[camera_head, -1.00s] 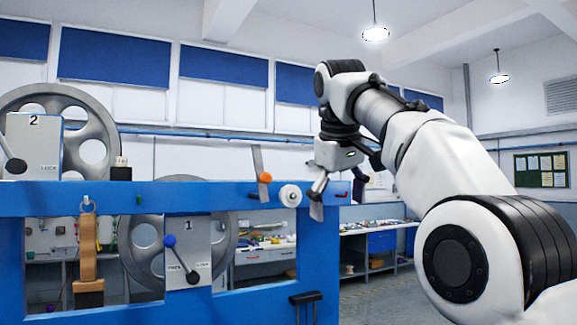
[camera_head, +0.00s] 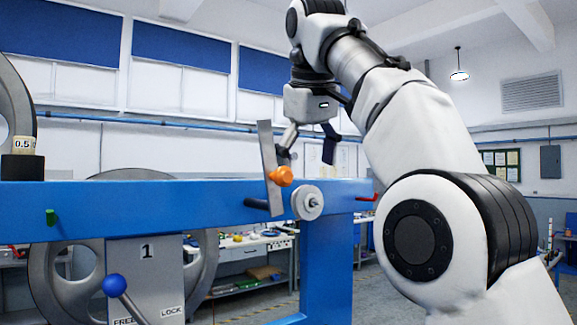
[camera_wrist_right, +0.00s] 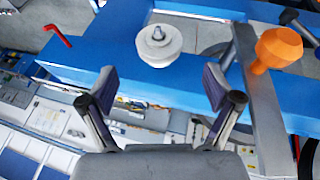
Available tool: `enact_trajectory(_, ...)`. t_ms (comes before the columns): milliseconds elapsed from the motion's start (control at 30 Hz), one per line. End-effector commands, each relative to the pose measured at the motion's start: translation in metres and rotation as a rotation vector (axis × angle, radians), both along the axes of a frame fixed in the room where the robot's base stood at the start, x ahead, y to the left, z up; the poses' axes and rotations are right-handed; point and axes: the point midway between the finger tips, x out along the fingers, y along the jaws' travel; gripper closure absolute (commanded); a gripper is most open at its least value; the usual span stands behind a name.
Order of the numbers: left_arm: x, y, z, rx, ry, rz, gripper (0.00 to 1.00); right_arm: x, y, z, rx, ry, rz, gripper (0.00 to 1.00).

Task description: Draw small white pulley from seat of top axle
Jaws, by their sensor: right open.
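The small white pulley (camera_head: 308,202) sits on its short axle at the front face of the blue beam (camera_head: 130,205), near the beam's right end. In the right wrist view the pulley (camera_wrist_right: 158,52) shows with the axle's tip (camera_wrist_right: 158,33) at its centre. My right gripper (camera_head: 308,148) is open and empty, with its fingers pointing down above the pulley. In the right wrist view the fingertips (camera_wrist_right: 160,84) stand apart on either side, short of the pulley and not touching it. My left gripper is not in view.
A flat metal lever (camera_head: 268,150) with an orange knob (camera_head: 281,176) stands close left of the pulley. A red hook (camera_wrist_right: 58,37) sticks out at the beam's end. A large grey wheel (camera_head: 200,265) and a blue-knobbed handle (camera_head: 114,286) are lower left.

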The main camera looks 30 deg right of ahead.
Motion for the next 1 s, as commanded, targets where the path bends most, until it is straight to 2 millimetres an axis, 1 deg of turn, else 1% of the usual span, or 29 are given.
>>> enact_trajectory(133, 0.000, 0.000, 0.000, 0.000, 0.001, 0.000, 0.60, 0.002, -0.001, -0.003, 0.000, 0.000, 0.000, 0.10)
enact_trajectory(267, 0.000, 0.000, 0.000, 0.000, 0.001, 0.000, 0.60, 0.006, -0.004, -0.013, -0.001, 0.003, 0.000, 0.10)
enact_trajectory(367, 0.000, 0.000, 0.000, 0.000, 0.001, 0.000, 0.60, 0.009, -0.006, -0.024, 0.000, 0.002, 0.001, 0.10)
enact_trajectory(400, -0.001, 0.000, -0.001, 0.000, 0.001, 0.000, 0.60, 0.013, -0.008, -0.033, 0.001, 0.004, 0.001, 0.10)
enact_trajectory(500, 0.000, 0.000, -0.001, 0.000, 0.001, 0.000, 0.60, 0.020, -0.011, -0.050, 0.002, 0.003, 0.000, 0.10)
enact_trajectory(633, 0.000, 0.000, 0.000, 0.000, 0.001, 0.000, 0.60, 0.028, -0.015, -0.064, 0.000, 0.002, 0.001, 0.10)
enact_trajectory(733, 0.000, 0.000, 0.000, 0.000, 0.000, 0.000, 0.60, 0.030, -0.016, -0.069, 0.001, 0.001, 0.000, 0.10)
enact_trajectory(933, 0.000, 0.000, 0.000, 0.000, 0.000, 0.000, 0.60, 0.031, -0.016, -0.070, 0.000, -0.001, 0.000, 0.10)
enact_trajectory(967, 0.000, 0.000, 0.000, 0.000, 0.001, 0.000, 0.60, 0.031, -0.016, -0.070, 0.000, -0.001, 0.000, 0.14)
enact_trajectory(1000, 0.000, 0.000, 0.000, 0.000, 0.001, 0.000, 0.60, 0.031, -0.016, -0.070, 0.000, -0.001, 0.000, 0.28)
